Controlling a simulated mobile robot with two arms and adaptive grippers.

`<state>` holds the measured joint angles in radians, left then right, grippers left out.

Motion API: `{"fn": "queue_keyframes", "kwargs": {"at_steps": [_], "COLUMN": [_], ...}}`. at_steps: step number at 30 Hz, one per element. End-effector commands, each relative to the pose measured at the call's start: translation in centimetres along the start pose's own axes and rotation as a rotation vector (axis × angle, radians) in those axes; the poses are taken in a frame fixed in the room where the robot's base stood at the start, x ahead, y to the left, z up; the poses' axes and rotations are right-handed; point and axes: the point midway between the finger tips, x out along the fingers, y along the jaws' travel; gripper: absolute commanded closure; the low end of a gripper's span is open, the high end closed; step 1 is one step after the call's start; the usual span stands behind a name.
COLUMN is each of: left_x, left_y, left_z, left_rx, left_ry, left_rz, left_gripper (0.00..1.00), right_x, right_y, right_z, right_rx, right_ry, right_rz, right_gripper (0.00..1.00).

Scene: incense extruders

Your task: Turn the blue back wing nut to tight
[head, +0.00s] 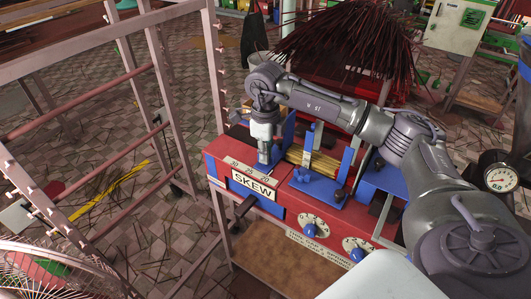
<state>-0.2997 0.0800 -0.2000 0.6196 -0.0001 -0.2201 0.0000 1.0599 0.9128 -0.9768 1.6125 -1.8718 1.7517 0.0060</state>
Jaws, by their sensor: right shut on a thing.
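My right arm comes in from the right and reaches across the red machine (223,150). My right gripper (264,158) points down at the left end of the machine, behind the SKEW plate (254,185). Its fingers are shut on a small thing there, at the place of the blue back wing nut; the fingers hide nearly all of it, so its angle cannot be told. A blue bracket (286,128) stands close behind the gripper. Another small blue fitting (305,176) sits on a blue plate to the right, apart from the gripper. My left gripper is out of view.
Blue-handled dials (311,230) are on the machine's front. A bundle of yellowish sticks (315,160) lies between blue uprights. Dark red sticks (345,40) fan out behind. A pinkish metal rack (160,90) stands close on the left. A round gauge (499,177) is at the right.

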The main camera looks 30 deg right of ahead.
Motion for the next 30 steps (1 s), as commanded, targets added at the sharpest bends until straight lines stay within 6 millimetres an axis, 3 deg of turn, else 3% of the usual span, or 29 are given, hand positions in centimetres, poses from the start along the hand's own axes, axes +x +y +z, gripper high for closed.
{"fn": "queue_keyframes", "kwargs": {"at_steps": [9, 24, 25, 27, 29, 30], "left_x": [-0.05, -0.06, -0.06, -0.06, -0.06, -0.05], "left_y": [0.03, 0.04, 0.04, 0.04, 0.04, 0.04], "left_z": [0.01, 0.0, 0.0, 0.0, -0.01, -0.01], "left_rx": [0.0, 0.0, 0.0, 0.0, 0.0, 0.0], "left_ry": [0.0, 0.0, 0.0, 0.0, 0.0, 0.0], "left_rz": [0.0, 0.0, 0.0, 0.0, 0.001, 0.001], "left_gripper": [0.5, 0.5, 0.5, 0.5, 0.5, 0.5], "right_x": [-0.11, -0.12, -0.12, -0.11, -0.09, -0.08], "right_y": [-0.11, -0.11, -0.11, -0.1, -0.08, -0.08], "right_z": [0.0, 0.0, 0.0, 0.0, 0.0, 0.0], "right_rx": [0.107, 0.123, 0.123, 0.123, 0.122, 0.122], "right_ry": [-0.001, -0.001, -0.001, -0.001, -0.001, -0.001], "right_rz": [-0.002, -0.002, -0.002, -0.002, -0.002, -0.002], "right_gripper": [1.0, 1.0, 0.9, 0.78, 0.68, 0.68]}}
